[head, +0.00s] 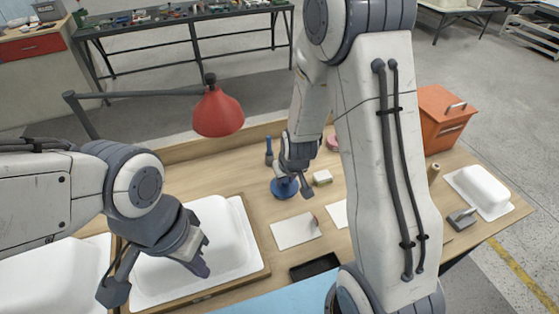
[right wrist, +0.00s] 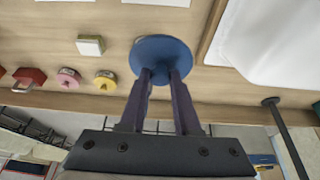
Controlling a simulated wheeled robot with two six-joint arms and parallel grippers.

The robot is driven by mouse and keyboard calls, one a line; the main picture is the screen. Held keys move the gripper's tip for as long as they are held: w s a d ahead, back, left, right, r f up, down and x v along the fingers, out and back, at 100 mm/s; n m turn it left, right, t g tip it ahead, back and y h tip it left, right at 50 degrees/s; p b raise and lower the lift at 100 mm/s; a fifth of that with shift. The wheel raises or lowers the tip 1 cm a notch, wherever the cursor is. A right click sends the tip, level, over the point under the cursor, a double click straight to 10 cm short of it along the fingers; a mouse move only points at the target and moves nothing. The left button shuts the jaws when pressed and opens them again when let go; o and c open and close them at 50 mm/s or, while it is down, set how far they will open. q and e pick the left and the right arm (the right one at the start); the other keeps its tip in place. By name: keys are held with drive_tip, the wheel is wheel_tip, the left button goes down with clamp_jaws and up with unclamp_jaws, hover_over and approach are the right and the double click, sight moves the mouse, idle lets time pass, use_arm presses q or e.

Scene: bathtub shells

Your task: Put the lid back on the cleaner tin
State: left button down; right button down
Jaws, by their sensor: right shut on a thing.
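A round blue lid (head: 284,188) is under my right gripper (head: 291,181) in the head view, over the middle of the workbench. The right wrist view shows the same blue lid (right wrist: 160,58) from above, with the two fingers of my right gripper (right wrist: 160,75) shut on its middle. I cannot make out the cleaner tin as a separate thing, and whether it is below the lid is hidden. My left gripper (head: 158,278) is open and empty, with its fingers apart above the near white bathtub shell (head: 215,232).
A cream block (head: 322,177), a blue bottle-like thing (head: 268,150) and a pink roll (head: 332,142) stand close to my right gripper. White sheets (head: 297,231) lie nearer, beside a black tray (head: 314,267). A red lamp (head: 218,112) overhangs the back left. An orange toolbox (head: 445,117) stands at right.

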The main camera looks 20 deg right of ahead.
drive_tip(key=shift+n, duration=0.5)
drive_tip(key=w+d+f+b, duration=0.1)
drive_tip(key=w+f+b, duration=0.3)
drive_tip(key=b, duration=0.1)
drive_tip(key=w+d+f+b, duration=0.1)
drive_tip(key=w+f+b, duration=0.2)
drive_tip(key=f+b, duration=0.1)
drive_tip(key=w+d+f+b, duration=0.2)
drive_tip(key=w+f+b, duration=0.2)
drive_tip(key=f+b, duration=0.1)
drive_tip(key=shift+w+b, duration=0.3)
drive_tip(key=shift+b, duration=0.2)
drive_tip(key=shift+f+b, duration=0.8)
drive_tip(key=shift+f+b, duration=0.15)
drive_tip(key=shift+b, duration=0.25)
idle(0.6)
drive_tip(key=c, duration=0.5)
unclamp_jaws()
drive_tip(key=shift+c, duration=0.2)
